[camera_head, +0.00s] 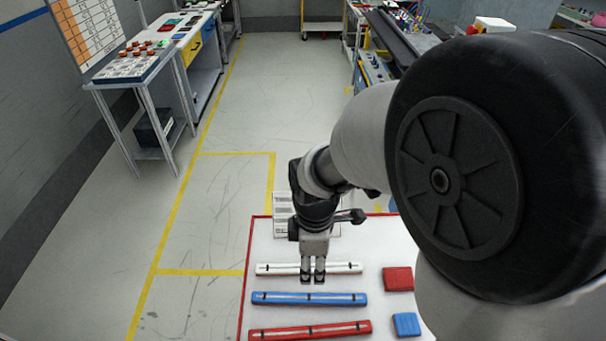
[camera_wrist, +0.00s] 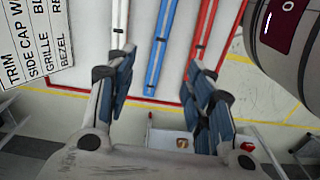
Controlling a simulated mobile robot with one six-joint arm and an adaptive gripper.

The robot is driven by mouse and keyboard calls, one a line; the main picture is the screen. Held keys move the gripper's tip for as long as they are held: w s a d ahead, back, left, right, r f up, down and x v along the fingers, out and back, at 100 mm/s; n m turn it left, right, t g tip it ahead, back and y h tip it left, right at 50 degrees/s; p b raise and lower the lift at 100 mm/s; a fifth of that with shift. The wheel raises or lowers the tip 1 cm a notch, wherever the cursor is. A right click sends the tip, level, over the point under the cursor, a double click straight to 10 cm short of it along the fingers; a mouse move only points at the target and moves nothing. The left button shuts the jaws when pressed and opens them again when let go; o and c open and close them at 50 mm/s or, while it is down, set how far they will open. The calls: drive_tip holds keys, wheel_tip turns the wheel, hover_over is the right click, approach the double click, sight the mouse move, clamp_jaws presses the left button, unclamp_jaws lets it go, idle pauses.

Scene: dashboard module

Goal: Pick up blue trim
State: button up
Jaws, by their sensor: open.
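The blue trim (camera_head: 285,298) is a long flat bar lying across the white table, between the white trim (camera_head: 275,269) and the red trim (camera_head: 285,334). In the wrist view the blue trim (camera_wrist: 158,58) runs up the picture, seen between the fingers. My gripper (camera_head: 312,279) points down with its fingers apart and nothing between them. In the head view its tips overlap the white trim and stand just behind the blue trim; their height above the table is hard to tell. My gripper (camera_wrist: 160,85) also shows open in the wrist view.
A red block (camera_head: 398,279) and a blue block (camera_head: 406,325) lie right of the bars. A printed sign (camera_wrist: 35,40) stands at the table's far edge, behind my gripper in the head view. A workbench (camera_head: 130,75) stands far left. Open floor lies left of the table.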

drive_tip(key=b, duration=0.4)
hover_over(309, 297)
drive_tip(key=f, duration=1.1)
drive_tip(key=shift+s+d+f, duration=0.15)
drive_tip(key=shift+s, duration=0.1)
drive_tip(key=shift+w+f+b, duration=0.2)
drive_tip(key=shift+f+b, duration=0.85)
drive_tip(key=shift+f, duration=2.05)
drive_tip(key=shift+r, duration=0.1)
clamp_jaws()
